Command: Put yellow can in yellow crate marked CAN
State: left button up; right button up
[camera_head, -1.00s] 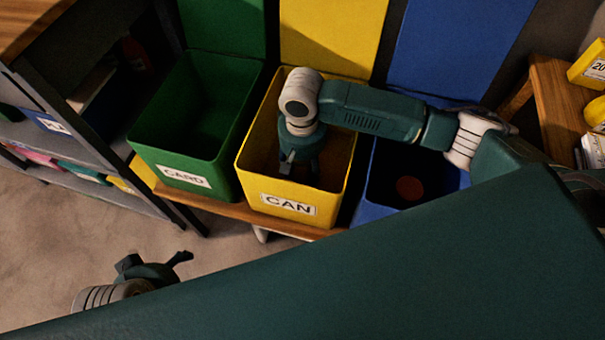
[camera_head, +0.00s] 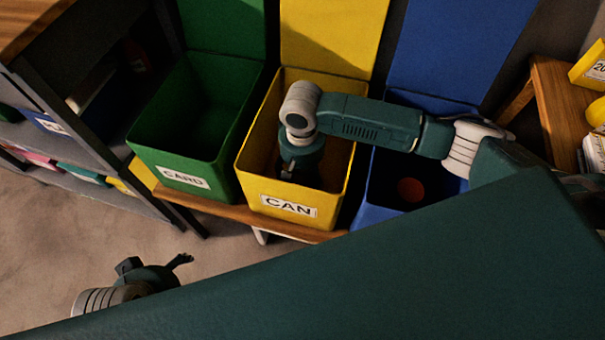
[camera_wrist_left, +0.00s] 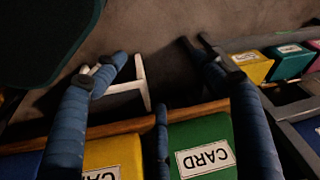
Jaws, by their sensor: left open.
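The yellow crate (camera_head: 255,175) marked CAN stands in the middle of the head view, between a green and a blue crate. My right gripper (camera_head: 289,170) reaches down inside it. Its fingertips are dark and partly hidden, so I cannot tell whether it is open or holds anything. I cannot make out a yellow can in any view. My left gripper (camera_head: 155,264) is open and empty over the floor at the lower left, apart from the crates. In the left wrist view, the yellow crate (camera_wrist_left: 112,152) shows upside down near the lower edge.
The green crate (camera_head: 155,150) marked CARD and the blue crate (camera_head: 375,205), with a red round thing (camera_head: 410,189) inside, flank the yellow one on a wooden bench (camera_head: 210,207). A shelf (camera_head: 95,190) stands left; a wooden table (camera_head: 560,110) with yellow items stands right.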

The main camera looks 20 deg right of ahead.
aim_at(302, 172)
jog(key=shift+r, duration=0.1)
notch_tip(302, 172, up, 12)
jog(key=p, duration=0.3)
jog(key=shift+p, duration=0.4)
pick_arm(q)
jog(key=s+x, duration=0.1)
jog(key=x, duration=0.6)
jog(key=shift+f+g, duration=0.3)
jog(key=shift+f, duration=0.2)
pick_arm(e)
jog(key=shift+r, duration=0.25)
pick_arm(q)
jog(key=shift+w+d, duration=0.1)
jog(key=shift+d, duration=0.05)
